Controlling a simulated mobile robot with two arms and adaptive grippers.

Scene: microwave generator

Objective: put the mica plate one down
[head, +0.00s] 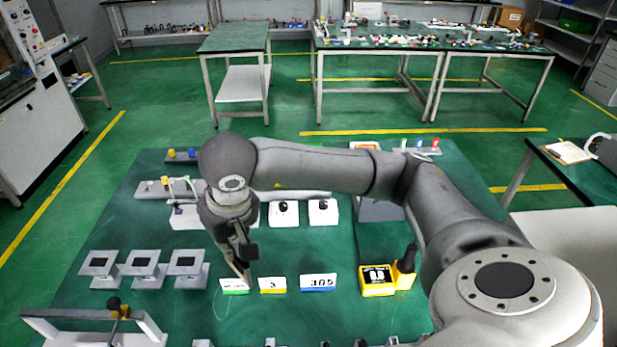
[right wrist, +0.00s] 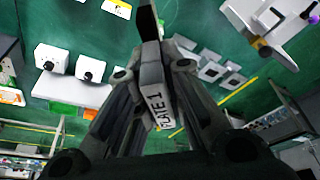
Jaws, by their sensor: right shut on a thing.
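The mica plate one (right wrist: 155,108), a pale piece marked "PLATE 1", shows between the fingers of my right gripper in the right wrist view. My right gripper (head: 241,270) is shut on it and points down, just above the green-edged white card (head: 234,287) in the head view. I cannot tell from the head view whether the plate touches the table or the card. In that view the plate is hard to make out against the fingers. My left gripper is not in view.
Yellow-edged (head: 272,285) and blue-edged (head: 318,283) cards stand to the right, then a yellow meter (head: 377,280). Three grey stands with dark squares (head: 186,264) are to the left. Bare green table lies between.

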